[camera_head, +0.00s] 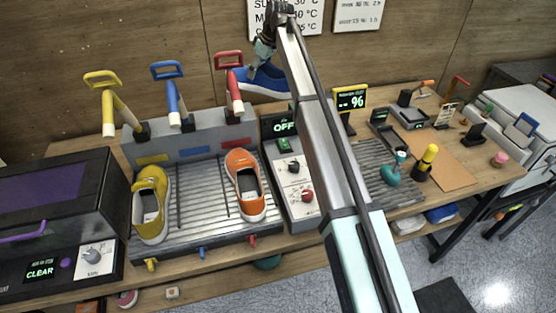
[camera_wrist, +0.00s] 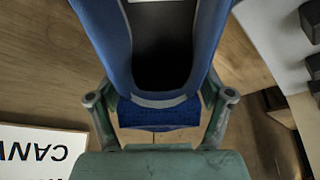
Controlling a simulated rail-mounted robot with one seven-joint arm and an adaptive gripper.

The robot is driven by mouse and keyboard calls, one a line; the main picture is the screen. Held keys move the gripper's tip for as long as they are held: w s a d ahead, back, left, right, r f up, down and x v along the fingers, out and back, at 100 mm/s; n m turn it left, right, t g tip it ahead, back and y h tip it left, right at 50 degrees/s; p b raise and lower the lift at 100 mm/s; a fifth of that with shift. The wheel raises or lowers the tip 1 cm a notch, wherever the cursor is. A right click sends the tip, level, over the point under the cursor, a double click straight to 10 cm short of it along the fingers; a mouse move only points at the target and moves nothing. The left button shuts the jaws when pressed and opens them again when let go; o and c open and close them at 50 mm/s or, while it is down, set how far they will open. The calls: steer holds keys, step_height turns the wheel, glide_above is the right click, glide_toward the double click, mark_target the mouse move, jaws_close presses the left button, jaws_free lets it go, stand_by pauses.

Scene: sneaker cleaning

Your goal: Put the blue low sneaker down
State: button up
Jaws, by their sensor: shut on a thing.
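The blue low sneaker (camera_head: 262,82) is up at the back, in front of the wooden wall, above the rear edge of the washing station. My gripper (camera_head: 268,42) is shut on it, and my arm hides part of the area in front of it. In the wrist view the blue sneaker (camera_wrist: 155,60) fills the upper middle, its opening facing the camera. The gripper's two fingers (camera_wrist: 158,108) press on either side of its heel end.
A yellow sneaker (camera_head: 150,204) and an orange sneaker (camera_head: 245,184) rest in the left and right lanes of the ribbed metal tray (camera_head: 200,207); the middle lane is bare. Coloured levers (camera_head: 172,100) rise behind it. A black machine (camera_head: 60,215) stands left.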

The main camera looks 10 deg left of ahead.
mark_target(267, 93)
steer(key=shift+w+a, duration=0.1)
steer(key=shift+a, duration=0.45)
steer(key=shift+a+f, duration=0.15)
steer(key=shift+f, duration=0.2)
step_height(267, 93, down, 19)
steer(key=p, duration=0.5)
steer(key=shift+f, duration=0.1)
steer(key=shift+f, duration=0.1)
steer(key=o, duration=1.4)
steer(key=b+v, duration=0.3)
steer(key=v, duration=0.9)
